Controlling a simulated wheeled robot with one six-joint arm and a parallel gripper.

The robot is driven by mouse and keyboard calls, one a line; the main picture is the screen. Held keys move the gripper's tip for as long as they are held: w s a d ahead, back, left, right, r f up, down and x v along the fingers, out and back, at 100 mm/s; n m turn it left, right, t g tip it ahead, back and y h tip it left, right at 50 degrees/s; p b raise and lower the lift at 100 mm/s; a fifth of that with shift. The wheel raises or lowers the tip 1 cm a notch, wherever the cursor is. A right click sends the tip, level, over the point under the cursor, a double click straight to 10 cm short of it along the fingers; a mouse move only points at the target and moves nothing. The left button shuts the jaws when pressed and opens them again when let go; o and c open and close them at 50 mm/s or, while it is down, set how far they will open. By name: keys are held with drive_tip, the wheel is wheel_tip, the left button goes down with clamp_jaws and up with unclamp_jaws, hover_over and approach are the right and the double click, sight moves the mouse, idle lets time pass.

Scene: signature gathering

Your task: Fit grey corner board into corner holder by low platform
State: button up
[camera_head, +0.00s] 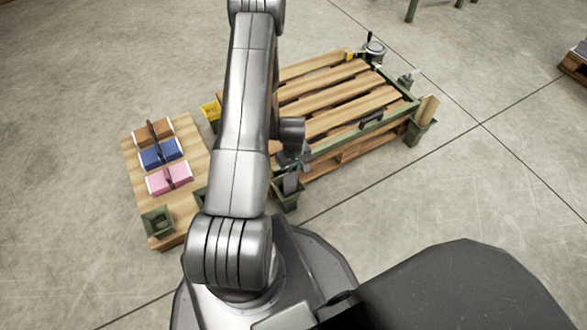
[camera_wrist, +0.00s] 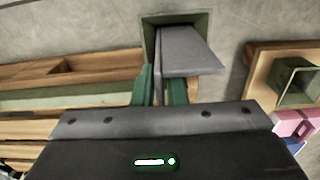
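The grey corner board (camera_wrist: 188,50) stands in the square green corner holder (camera_wrist: 149,38) at the near corner of the low platform. In the head view the board (camera_head: 290,184) rises from the holder (camera_head: 287,203) directly below my gripper (camera_head: 293,163). In the wrist view my gripper's two green fingers (camera_wrist: 161,88) are close together on either side of one upright flange of the board, and the gripper looks shut on it. The board's lower end is inside the holder's walls; how deep it sits is hidden.
The slatted low platform (camera_head: 338,118) has a wooden corner board (camera_head: 428,108) standing at its right corner. A wooden board (camera_head: 188,212) at left carries brown, blue and pink bundles and an empty-looking green holder (camera_head: 158,222).

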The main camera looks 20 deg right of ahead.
drive_tip(key=shift+o, duration=1.1)
wheel_tip(320, 180, up, 13)
drive_tip(key=p, duration=0.4)
drive_tip(key=shift+f+p, duration=0.15)
drive_tip(key=shift+p, duration=0.15)
wheel_tip(320, 180, down, 12)
drive_tip(key=b, duration=0.4)
